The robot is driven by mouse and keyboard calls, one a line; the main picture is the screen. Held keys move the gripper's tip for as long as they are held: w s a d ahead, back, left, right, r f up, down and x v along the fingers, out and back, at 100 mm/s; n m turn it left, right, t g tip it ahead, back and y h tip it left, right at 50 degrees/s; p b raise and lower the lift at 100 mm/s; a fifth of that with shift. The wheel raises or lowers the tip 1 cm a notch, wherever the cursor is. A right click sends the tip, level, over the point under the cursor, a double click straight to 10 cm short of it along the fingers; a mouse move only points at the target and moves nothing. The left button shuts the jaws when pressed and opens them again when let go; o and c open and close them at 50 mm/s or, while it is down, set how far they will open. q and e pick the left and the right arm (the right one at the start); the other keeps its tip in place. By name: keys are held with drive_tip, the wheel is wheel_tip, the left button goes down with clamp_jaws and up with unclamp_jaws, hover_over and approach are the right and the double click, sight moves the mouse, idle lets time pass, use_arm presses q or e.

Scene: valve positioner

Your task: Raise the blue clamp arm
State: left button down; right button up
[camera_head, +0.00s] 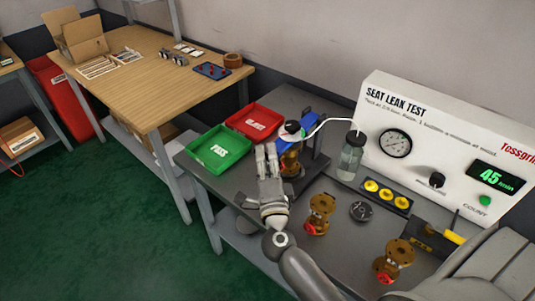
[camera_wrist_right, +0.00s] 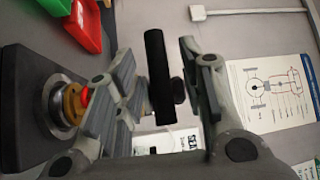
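The blue clamp arm (camera_head: 283,146) shows in the head view on the dark clamp stand (camera_head: 318,150), partly hidden behind my right gripper. A black knob (camera_head: 292,127) is above it. A brass valve (camera_head: 290,164) stands under the clamp; its brass and red top shows in the right wrist view (camera_wrist_right: 73,103). My right gripper (camera_head: 266,150) is just left of the valve and in front of the clamp. In the wrist view its fingers (camera_wrist_right: 160,90) are apart, with a black bar (camera_wrist_right: 160,70) between or beyond them; contact is unclear. My left gripper is out of view.
A green PASS tray (camera_head: 219,151) and a red tray (camera_head: 252,121) lie left of the clamp. A bottle (camera_head: 351,156) and the seat leak test box (camera_head: 440,135) stand to the right. Brass valves (camera_head: 319,214) (camera_head: 395,258) stand in front on the bench.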

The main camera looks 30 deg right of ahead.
drive_tip(key=shift+w+d, duration=0.15)
drive_tip(key=shift+w, duration=0.15)
clamp_jaws()
drive_tip(key=shift+r, duration=0.1)
